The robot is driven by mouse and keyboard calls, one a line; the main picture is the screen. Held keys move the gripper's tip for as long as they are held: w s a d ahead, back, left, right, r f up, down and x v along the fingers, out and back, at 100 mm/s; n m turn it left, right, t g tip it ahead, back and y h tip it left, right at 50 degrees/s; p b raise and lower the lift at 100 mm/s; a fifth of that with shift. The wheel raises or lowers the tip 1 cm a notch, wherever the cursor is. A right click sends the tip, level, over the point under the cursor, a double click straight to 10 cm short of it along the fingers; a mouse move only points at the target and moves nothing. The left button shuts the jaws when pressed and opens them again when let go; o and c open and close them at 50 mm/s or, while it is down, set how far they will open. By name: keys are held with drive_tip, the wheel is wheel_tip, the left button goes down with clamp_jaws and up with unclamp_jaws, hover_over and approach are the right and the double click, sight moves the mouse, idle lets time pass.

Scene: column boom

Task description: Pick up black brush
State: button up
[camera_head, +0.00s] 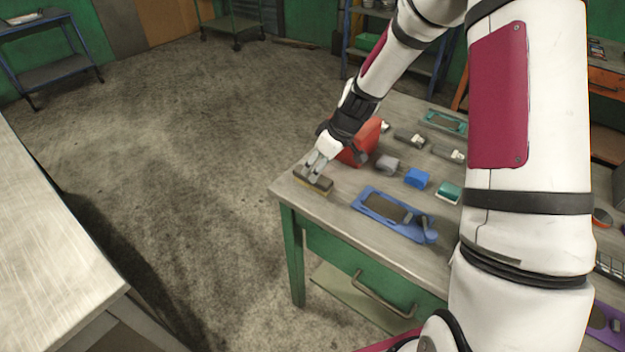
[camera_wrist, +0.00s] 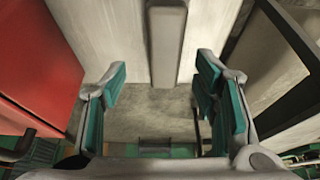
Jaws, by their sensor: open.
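The black brush (camera_head: 314,182), a dark block with a tan lower edge, lies near the left corner of the workbench (camera_head: 335,200). My gripper (camera_head: 318,166) points down at it and partly hides it. In the wrist view, a long grey-brown bar, which looks like the brush (camera_wrist: 167,40), runs in from the top edge. My gripper's teal-padded fingers (camera_wrist: 160,72) are apart on either side of the bar's line, with visible gaps. Whether the fingertips are level with the brush cannot be told.
A red object (camera_head: 361,145) stands close beside my gripper and fills the left of the wrist view (camera_wrist: 35,65). A blue plane-like tool (camera_head: 395,213), a blue block (camera_head: 417,178) and a grey part (camera_head: 388,164) lie to the right. Open floor (camera_head: 190,130) lies left of the bench.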

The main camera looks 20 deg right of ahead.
drive_tip(key=x, duration=0.5)
drive_tip(key=shift+s+a+p, duration=0.15)
drive_tip(key=shift+a+p, duration=0.1)
drive_tip(key=shift+p, duration=0.05)
drive_tip(key=shift+f, duration=0.1)
drive_tip(key=shift+f, duration=0.25)
idle(0.4)
drive_tip(key=c, duration=1.3)
